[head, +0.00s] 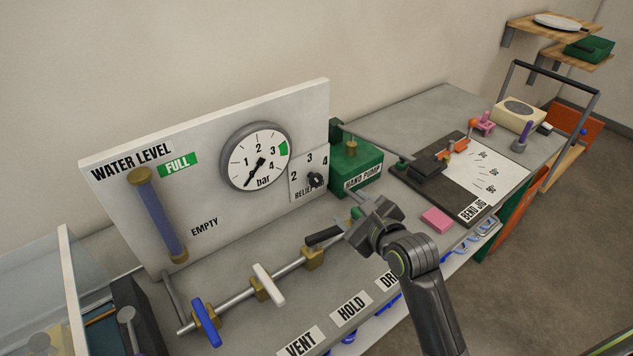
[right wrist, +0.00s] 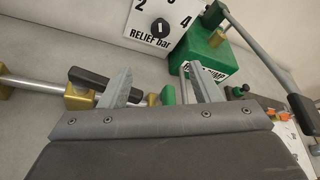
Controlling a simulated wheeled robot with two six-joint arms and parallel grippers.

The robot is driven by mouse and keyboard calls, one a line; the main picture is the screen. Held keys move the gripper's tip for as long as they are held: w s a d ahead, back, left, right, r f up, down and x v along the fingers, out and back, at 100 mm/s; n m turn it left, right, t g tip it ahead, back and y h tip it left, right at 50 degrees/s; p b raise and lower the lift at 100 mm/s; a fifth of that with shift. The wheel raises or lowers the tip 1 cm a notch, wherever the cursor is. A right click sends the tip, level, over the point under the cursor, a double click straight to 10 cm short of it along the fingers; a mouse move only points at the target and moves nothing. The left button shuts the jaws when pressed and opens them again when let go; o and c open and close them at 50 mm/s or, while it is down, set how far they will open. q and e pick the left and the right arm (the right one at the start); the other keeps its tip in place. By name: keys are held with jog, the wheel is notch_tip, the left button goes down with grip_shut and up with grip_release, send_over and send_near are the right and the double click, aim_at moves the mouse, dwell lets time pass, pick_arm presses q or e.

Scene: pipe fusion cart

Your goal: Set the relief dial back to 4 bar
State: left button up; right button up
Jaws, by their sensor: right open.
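The relief dial (head: 315,180) is a small black knob on a white plate marked 2, 3 and 4, at the lower right of the gauge board. It also shows at the top of the right wrist view (right wrist: 160,28), where its light pointer mark looks roughly upward, toward the 3; the exact setting is hard to read. My right gripper (head: 352,215) is open and empty, in front of and below the dial, apart from it. In the right wrist view its two fingers (right wrist: 158,72) stand apart with the dial beyond them. My left gripper is out of view.
The round pressure gauge (head: 256,157) has its needle at the lower left. The green hand pump (head: 355,168) stands right of the dial. A pipe with blue, white and black valve handles (head: 268,284) runs along the front. A pink block (head: 437,220) lies right of my gripper.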

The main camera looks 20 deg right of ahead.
aim_at(317, 181)
jog(key=p+x, duration=0.1)
jog(key=x, duration=1.6)
jog(key=shift+w+r, duration=0.15)
jog(key=shift+w, duration=0.1)
